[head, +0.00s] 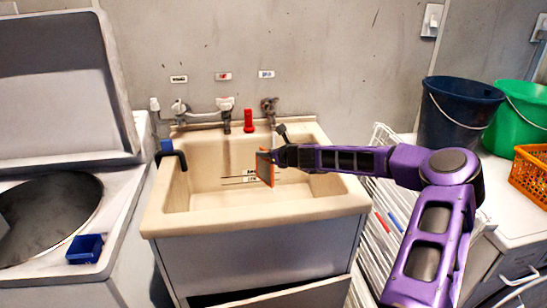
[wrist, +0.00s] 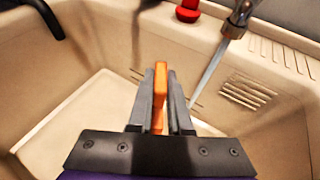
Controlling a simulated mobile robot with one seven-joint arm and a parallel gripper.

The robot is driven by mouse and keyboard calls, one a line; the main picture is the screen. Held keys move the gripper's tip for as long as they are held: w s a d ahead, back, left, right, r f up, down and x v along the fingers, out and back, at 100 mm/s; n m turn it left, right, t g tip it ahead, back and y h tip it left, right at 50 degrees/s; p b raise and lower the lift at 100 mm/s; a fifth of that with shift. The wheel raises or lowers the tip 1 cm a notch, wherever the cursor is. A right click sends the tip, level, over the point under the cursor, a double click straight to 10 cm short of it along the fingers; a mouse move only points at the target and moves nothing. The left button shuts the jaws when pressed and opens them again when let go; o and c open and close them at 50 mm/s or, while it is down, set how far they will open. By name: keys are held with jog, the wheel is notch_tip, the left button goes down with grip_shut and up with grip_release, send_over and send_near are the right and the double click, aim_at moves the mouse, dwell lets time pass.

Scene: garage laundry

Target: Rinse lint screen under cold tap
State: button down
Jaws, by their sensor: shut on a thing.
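The lint screen (head: 265,170), a thin panel with an orange frame, is upright over the basin of the beige sink (head: 160,222). My gripper (head: 275,157) is shut on its edge. In the wrist view the orange edge (wrist: 160,88) shows between both fingers; the rest of the screen is hidden. The right tap (head: 269,108) sits below a label with blue marks (head: 266,74). In the wrist view a metal spout (wrist: 238,20) is at upper right, with a pale streak like running water (wrist: 208,75) below it. The screen appears left of this streak, apart from it.
A middle tap (head: 226,106), a left tap (head: 180,108) and a red object (head: 248,121) stand along the sink's back edge. A black hook-like part (head: 174,156) is at the left rim. A white wire rack (head: 382,225) and dark bucket (head: 456,112) are at right.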

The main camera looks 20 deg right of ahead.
jog(key=s+a+r, duration=0.3)
jog(key=r, duration=0.1)
jog(key=shift+s+a, duration=0.25)
jog(key=shift+s, duration=0.1)
dwell(0.8)
